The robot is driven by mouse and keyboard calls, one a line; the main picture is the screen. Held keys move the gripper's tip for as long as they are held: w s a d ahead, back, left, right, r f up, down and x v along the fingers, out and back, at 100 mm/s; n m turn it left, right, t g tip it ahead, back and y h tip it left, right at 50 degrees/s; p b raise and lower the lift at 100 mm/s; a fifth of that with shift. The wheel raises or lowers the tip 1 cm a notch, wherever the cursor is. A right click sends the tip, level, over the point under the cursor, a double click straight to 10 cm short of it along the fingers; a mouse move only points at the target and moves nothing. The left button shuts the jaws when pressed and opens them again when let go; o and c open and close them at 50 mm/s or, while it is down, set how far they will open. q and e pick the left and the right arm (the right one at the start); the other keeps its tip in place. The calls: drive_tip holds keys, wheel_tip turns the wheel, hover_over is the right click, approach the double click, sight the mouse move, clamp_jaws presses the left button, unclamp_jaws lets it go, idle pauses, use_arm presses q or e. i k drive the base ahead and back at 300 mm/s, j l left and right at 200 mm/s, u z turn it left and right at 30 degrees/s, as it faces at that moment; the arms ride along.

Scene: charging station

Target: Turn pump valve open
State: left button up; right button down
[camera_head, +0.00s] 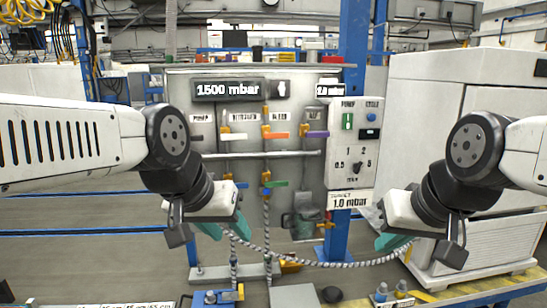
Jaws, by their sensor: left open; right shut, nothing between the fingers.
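The charging station panel (228,170) stands ahead of me with valves on vertical pipes. In the upper row are a white handle (232,136), an orange handle (276,135) and a purple handle (317,134), all roughly horizontal. A green handle (276,184) and a blue handle (241,185) sit lower. My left gripper (226,228) is open, in front of the panel's lower left. My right gripper (392,242) is shut and empty, right of the panel. Neither visibly holds a handle.
A display (228,89) reads 1500 mbar. A control box (357,140) with a dial and switches is on the right, above a 1.0 mbar sign (350,199). A striped hose (330,263) hangs low across the front. A white cabinet (425,120) stands right.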

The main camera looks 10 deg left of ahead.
sight(193, 138)
drive_tip(key=u, duration=0.95)
